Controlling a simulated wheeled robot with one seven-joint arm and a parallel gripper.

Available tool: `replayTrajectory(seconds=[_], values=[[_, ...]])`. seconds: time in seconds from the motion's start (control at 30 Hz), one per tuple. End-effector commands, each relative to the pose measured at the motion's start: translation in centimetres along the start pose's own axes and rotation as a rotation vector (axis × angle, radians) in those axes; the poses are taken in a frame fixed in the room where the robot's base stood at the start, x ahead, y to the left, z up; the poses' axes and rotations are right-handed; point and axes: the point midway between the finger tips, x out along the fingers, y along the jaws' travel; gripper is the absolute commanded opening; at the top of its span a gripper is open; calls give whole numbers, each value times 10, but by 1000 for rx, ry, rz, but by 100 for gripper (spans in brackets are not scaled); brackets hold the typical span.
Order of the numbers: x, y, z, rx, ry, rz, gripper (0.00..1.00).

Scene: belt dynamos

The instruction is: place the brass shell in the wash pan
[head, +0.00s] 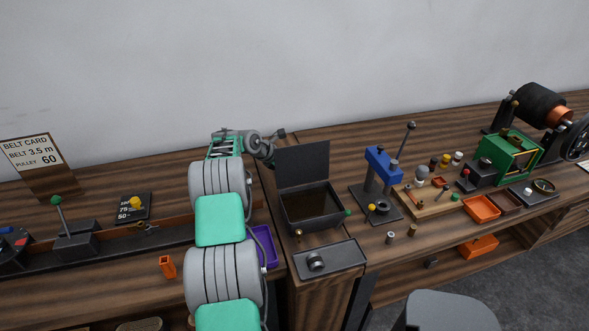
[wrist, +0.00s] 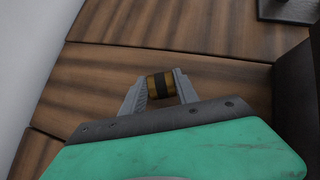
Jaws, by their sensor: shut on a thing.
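My gripper (wrist: 161,90) is shut on the brass shell (wrist: 160,85), a short brass cylinder with a dark band around its middle. The shell is held between the two fingertips above the wooden bench. In the head view my arm reaches to the back of the bench, and the gripper end is near the lid's left side; the shell cannot be made out there. The wash pan (head: 318,224) looks to be the dark open box with its lid (head: 303,163) raised at the back. Its inside looks dark brown. The gripper is outside it, behind and to the left.
A grey tray (head: 345,262) with a round part lies in front of the pan. A blue press (head: 378,170) stands to the right. A purple bin (head: 264,243) is partly behind my arm. In the wrist view a dark panel (wrist: 296,85) stands close on the right.

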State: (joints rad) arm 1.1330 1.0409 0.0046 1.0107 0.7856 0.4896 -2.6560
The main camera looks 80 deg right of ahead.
Motion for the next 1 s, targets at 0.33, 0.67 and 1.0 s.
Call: replayTrajectory(seconds=[0.33, 0.67, 1.0], values=[[0, 0, 0, 0, 0, 0, 0], [-5, 1, 6, 2, -2, 2, 0], [-59, 1, 59, 3, -2, 2, 0]])
